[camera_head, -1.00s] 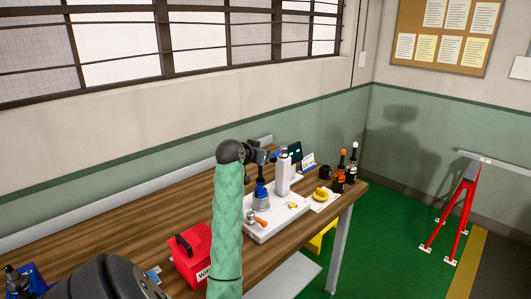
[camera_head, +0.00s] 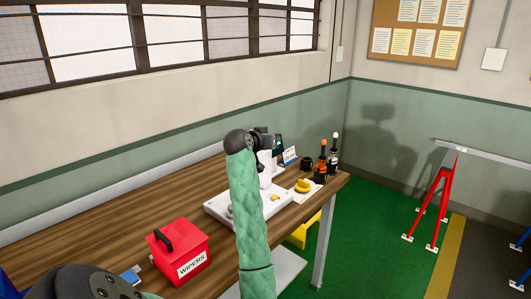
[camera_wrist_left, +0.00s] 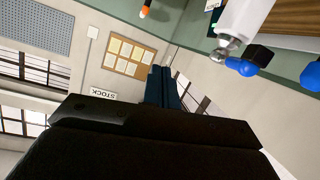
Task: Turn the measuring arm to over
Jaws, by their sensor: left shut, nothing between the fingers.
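The measuring device stands on the wooden bench with a white base plate (camera_head: 275,206) and a white upright column (camera_head: 265,160). My left forearm hides part of it in the head view. In the left wrist view, a white post (camera_wrist_left: 243,20) with a metal ball end and a black-and-blue knob (camera_wrist_left: 250,58) shows at upper right; I cannot tell for sure which part is the measuring arm. My left gripper (camera_head: 262,133) is mostly hidden behind its own wrist, close to the column top. Its fingers (camera_wrist_left: 161,76) are together and empty in the wrist view, apart from the post. My right gripper is not in view.
A red wipers box (camera_head: 180,249) stands on the bench at the near left. A yellow object (camera_head: 303,186), a black mug (camera_head: 307,163) and bottles (camera_head: 321,165) stand at the bench's far right end. A red trestle (camera_head: 437,200) stands on the floor at right.

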